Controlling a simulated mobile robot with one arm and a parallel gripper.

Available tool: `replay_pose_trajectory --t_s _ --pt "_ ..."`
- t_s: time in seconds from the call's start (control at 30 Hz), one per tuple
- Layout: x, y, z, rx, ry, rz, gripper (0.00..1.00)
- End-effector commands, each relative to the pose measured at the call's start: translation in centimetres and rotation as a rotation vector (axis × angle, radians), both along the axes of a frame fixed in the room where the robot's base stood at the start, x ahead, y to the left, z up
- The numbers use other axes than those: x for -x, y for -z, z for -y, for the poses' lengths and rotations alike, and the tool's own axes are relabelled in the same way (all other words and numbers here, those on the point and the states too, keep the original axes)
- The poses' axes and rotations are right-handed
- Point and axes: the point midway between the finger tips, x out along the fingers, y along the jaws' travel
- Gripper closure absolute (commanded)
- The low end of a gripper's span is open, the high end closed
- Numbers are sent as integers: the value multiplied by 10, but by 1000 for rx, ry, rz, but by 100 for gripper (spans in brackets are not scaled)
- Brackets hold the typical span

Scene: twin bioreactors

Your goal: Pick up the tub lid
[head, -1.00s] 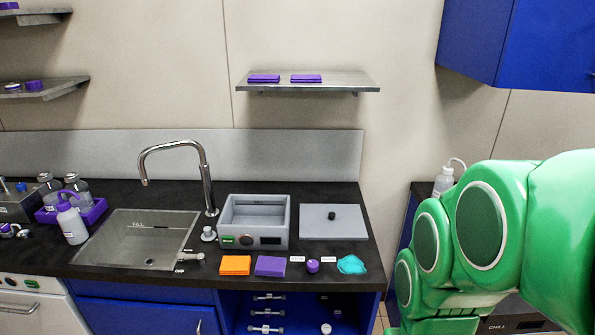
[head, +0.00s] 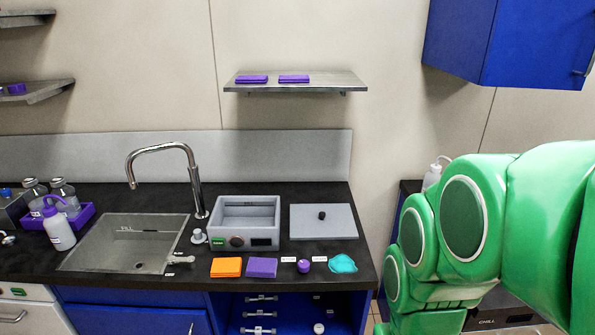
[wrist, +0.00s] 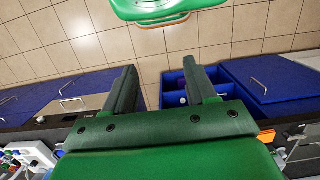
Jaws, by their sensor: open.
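The tub lid (head: 305,230) is a flat grey rectangular plate with a small black knob (head: 322,215). The lid is not visible in the wrist view. In the head view my green arm fills the right side and the fingers are hidden.
An orange block (head: 226,267), a purple block (head: 262,268), a small purple knob-like item (head: 304,266) and a teal cloth-like item (head: 343,263) lie along the front edge. A sink (head: 125,245) with a tall faucet (head: 192,175) is left. A shelf (head: 345,84) hangs above.

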Motion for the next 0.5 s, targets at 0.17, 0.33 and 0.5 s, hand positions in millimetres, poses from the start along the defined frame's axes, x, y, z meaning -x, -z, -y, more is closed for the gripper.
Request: replay_pose_trajectory --t_s 0.17,0.33,0.5 --pt "-29 -10 0 -3 -10 11 44" --pt "-73 -22 0 -5 -27 25 44" --pt "-117 -32 -1 -8 -44 40 44"
